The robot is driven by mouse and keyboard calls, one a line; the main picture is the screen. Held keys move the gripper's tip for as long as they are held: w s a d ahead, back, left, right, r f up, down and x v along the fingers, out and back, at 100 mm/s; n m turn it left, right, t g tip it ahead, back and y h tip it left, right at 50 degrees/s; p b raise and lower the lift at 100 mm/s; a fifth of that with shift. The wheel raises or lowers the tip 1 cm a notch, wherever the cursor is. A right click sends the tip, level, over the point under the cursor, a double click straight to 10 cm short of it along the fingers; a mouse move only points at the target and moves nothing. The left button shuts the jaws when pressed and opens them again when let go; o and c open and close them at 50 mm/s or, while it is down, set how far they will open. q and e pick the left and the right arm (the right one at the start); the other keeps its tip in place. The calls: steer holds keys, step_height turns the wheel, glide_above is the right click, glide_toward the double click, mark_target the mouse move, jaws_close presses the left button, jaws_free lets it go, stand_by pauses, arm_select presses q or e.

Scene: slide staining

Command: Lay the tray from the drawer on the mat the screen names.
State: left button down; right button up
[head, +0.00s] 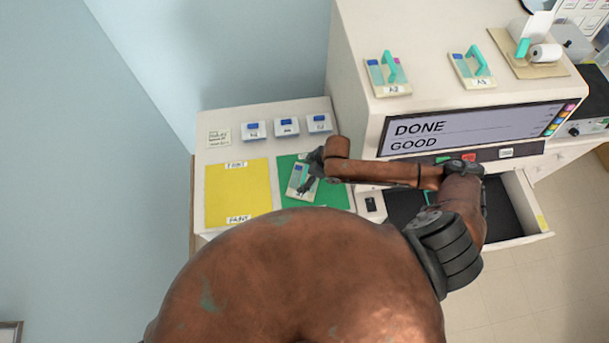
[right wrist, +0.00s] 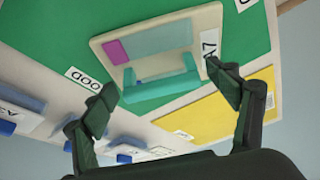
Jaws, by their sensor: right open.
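The tray (head: 297,187), a small cream plate with a teal handle, lies on the green mat (head: 333,196). In the right wrist view the tray (right wrist: 207,45) is labelled A7, and the green mat (right wrist: 50,30) bears a partly cut-off label ending in "OOD". My right gripper (head: 310,172) is over the tray. In the right wrist view its open fingers (right wrist: 162,85) stand on either side of the teal handle (right wrist: 160,90), with clear gaps. The screen (head: 465,130) reads "DONE GOOD". The drawer (head: 520,205) is open, partly hidden by my right arm. My left gripper is not in view.
A yellow mat (head: 237,192) lies left of the green one. Several small blue-and-white blocks (head: 287,127) stand behind the mats beside a note card (head: 218,137). Two handled trays, one left (head: 388,75) and one right (head: 473,68), sit on the machine top.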

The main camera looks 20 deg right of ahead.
steer(key=v, duration=1.1)
steer(key=shift+r, duration=0.25)
steer(key=shift+a, duration=0.1)
